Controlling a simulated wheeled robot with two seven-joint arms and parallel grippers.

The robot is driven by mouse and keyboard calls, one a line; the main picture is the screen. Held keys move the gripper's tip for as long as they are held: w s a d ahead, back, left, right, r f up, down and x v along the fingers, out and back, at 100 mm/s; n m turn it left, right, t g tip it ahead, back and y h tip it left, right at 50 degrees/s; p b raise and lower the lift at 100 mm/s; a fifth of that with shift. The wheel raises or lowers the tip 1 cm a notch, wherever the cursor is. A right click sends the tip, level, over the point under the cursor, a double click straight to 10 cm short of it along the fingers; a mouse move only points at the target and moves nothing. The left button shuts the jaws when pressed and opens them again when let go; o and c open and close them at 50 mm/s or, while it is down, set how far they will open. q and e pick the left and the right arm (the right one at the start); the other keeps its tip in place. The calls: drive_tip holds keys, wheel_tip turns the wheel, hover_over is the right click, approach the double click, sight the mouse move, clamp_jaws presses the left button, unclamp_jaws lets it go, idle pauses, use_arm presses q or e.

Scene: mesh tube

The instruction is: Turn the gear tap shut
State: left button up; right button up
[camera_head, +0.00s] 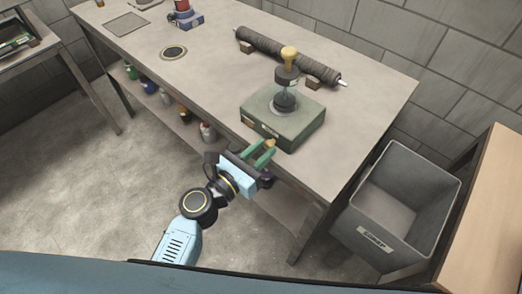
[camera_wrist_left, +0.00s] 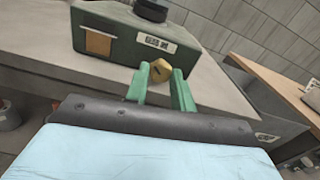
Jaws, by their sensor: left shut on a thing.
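A green box (camera_head: 283,118) stands near the front edge of the workbench, with a dark round fitting and a yellow knob (camera_head: 289,53) on top. A small brass-coloured piece, which I take for the gear tap (camera_head: 271,142), is low at the box's front; it also shows in the left wrist view (camera_wrist_left: 161,70). My left gripper (camera_head: 264,151) has green fingers, one on each side of the brass piece, and is shut on it. In the left wrist view the fingers (camera_wrist_left: 160,82) partly cover it, so how far it is turned is unclear. My right gripper is out of view.
A dark ribbed roll (camera_head: 288,57) on a rod lies behind the box on the workbench (camera_head: 205,65). A grey bin (camera_head: 396,205) stands right of the bench, beside a wooden surface (camera_head: 492,220). Bottles (camera_head: 207,131) stand on the lower shelf. The bench's left middle is mostly clear.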

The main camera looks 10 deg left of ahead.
use_arm(q)
drive_tip(key=shift+f+m+b, duration=0.15)
drive_tip(key=shift+m+b, duration=0.15)
drive_tip(key=shift+m, duration=0.4)
drive_tip(key=shift+m+b, duration=0.4)
drive_tip(key=shift+m, duration=1.4)
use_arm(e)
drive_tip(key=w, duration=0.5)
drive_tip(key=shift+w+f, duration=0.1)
use_arm(q)
drive_tip(key=o, duration=1)
drive_tip(key=shift+s+a, duration=0.1)
